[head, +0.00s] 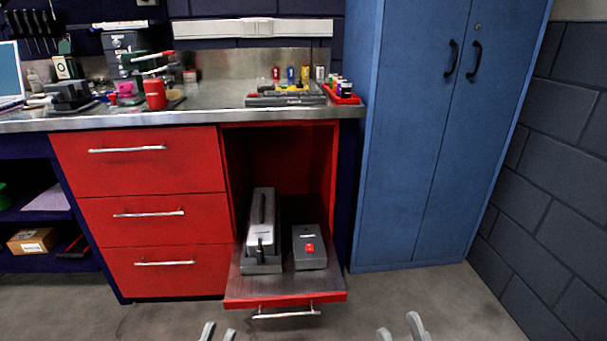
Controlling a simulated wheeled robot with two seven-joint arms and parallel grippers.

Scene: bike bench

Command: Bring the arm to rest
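My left gripper (217,332) shows only its fingertips at the bottom edge, left of the pulled-out drawer. The two tips are apart with nothing between them. My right gripper (400,330) shows its fingertips at the bottom edge, right of the drawer and in front of the blue cabinet. Its tips are also apart and empty. Both are clear of the furniture in the picture. The rest of both arms is out of view.
A red pull-out drawer (285,299) stands open, holding a grey machine (262,235) and a grey box with a red switch (309,248). The blue cabinet (420,140) is shut. The steel bench top (215,98) carries tools. Floor (440,290) is clear at right.

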